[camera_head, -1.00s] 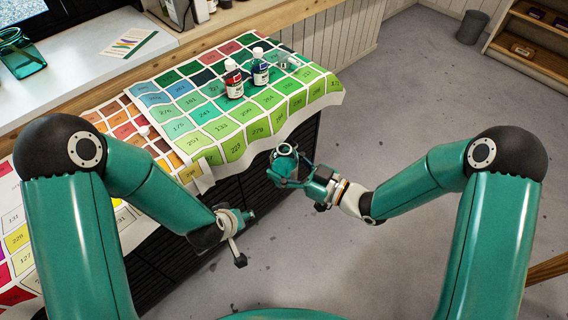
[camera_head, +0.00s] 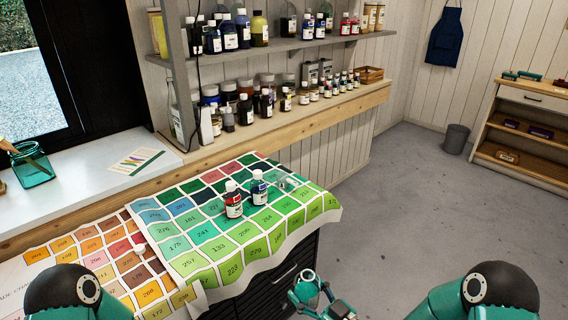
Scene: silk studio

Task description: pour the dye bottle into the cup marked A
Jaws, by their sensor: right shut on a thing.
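Two white-capped dye bottles stand upright on the green colour chart: one with a red label (camera_head: 233,201) and one with a blue label (camera_head: 258,190). A small clear vessel (camera_head: 289,184) is just right of them; I cannot read any mark on it. My right gripper (camera_head: 304,284) is low in the picture, in front of the dark cabinet and well apart from the bottles. It is shut on a small round-rimmed thing (camera_head: 308,275), mostly hidden by the fingers, so I cannot tell whether it is a cup or a bottle. My left gripper is out of view.
The chart (camera_head: 212,263) drapes over the edge of the dark drawer cabinet (camera_head: 284,284). A teal glass jar (camera_head: 32,165) stands on the white sill at left. Shelves of bottles (camera_head: 262,103) line the wall behind.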

